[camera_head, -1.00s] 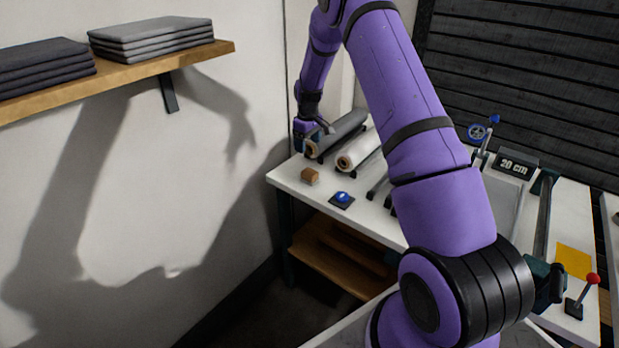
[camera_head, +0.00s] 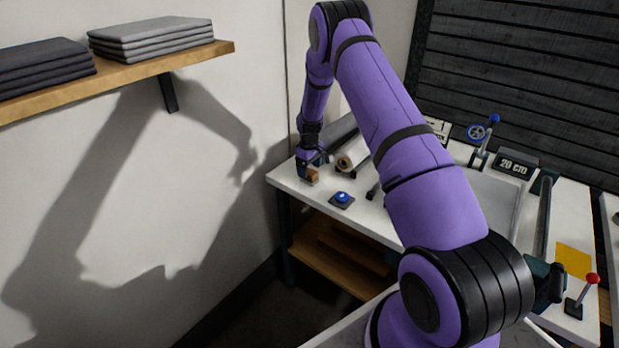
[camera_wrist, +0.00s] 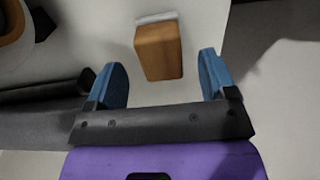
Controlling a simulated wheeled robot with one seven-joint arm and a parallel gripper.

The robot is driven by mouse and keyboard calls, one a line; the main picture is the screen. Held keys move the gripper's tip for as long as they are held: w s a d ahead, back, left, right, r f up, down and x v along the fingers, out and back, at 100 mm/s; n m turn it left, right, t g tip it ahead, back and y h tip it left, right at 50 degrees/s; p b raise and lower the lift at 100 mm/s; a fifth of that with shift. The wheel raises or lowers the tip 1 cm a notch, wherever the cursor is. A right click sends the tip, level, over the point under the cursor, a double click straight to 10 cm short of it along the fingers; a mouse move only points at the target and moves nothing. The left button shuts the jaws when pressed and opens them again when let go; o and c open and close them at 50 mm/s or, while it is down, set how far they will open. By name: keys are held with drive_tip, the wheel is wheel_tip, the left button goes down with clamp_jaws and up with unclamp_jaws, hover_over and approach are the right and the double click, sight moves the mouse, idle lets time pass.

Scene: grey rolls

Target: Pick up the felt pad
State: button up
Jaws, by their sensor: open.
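The felt pad looks like a small brown wood-coloured block (camera_wrist: 159,52) with a pale layer along one edge. In the head view the block (camera_head: 313,178) sits on the white table top near its left corner. My gripper (camera_head: 312,164) is pointing down right at it and partly hides it. In the wrist view my gripper (camera_wrist: 161,60) has its two blue fingers wide apart. The block's near part shows between the fingertips, with a gap on both sides. I cannot tell how far the fingers are above the table.
A white roll (camera_head: 352,158) and a dark grey roll (camera_head: 341,130) lie just right of my gripper. A blue button on a dark base (camera_head: 342,199) is to the front right. The wall is close on the left. A shelf (camera_head: 120,75) with folded cloths hangs there.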

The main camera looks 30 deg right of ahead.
sight(309, 172)
drive_tip(key=shift+s+f, duration=0.1)
drive_tip(key=shift+f, duration=1.45)
drive_tip(key=c, duration=1.1)
drive_tip(key=shift+r, duration=0.1)
drive_tip(key=shift+r, duration=0.4)
drive_tip(key=r, duration=0.2)
drive_tip(key=shift+s+a+r, duration=0.1)
drive_tip(key=shift+s+r, duration=0.15)
drive_tip(key=shift+r, duration=0.15)
drive_tip(key=s+a, duration=0.1)
drive_tip(key=s, duration=0.4)
drive_tip(key=s+a+r, duration=0.1)
drive_tip(key=s+a, duration=0.1)
drive_tip(key=s, duration=0.3)
drive_tip(key=s+a, duration=0.1)
drive_tip(key=s, duration=0.4)
drive_tip(key=shift+a+r, duration=0.15)
